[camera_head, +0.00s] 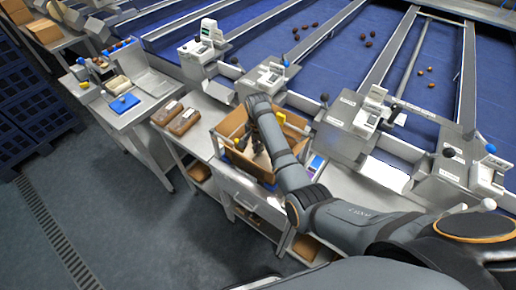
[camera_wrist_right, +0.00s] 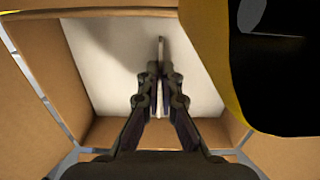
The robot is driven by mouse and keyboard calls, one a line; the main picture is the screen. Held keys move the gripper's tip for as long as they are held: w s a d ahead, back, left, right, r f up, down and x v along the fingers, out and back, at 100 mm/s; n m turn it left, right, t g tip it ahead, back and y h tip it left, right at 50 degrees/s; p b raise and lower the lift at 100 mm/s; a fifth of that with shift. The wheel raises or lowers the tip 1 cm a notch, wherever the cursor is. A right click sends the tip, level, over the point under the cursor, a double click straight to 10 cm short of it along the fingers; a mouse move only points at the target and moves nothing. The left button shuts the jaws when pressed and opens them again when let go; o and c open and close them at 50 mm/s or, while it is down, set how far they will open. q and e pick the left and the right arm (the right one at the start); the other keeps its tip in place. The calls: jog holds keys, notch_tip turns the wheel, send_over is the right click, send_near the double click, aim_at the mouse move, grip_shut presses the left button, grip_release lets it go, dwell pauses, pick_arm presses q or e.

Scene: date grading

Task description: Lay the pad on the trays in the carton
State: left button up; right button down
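The open brown carton (camera_head: 231,158) stands on the steel bench in the head view. My right arm reaches over it, and my right gripper (camera_head: 256,140) is down inside its walls. In the right wrist view the carton's cardboard wall (camera_wrist_right: 48,75) surrounds a flat whitish pad (camera_wrist_right: 105,60) low in the carton. My right gripper (camera_wrist_right: 158,68) points down at it, its fingers close together on a thin pale upright strip that looks like part of the pad. Any trays under the pad are hidden. I do not see my left gripper.
A yellow and black thing (camera_wrist_right: 270,75) blocks the upper right of the wrist view. Two brown packs (camera_head: 184,121) lie left of the carton. Weighing stations (camera_head: 270,78) stand behind it, before blue belts with dates. Another bench (camera_head: 122,118) is at left.

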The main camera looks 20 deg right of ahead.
jog(key=c, duration=1.1)
grip_release()
notch_tip(320, 180, up, 8)
jog(key=p, duration=0.8)
jog(key=shift+f+p, duration=0.25)
jog(key=shift+p, duration=0.1)
jog(key=shift+r, duration=0.4)
notch_tip(320, 180, up, 4)
jog(key=shift+f, duration=0.15)
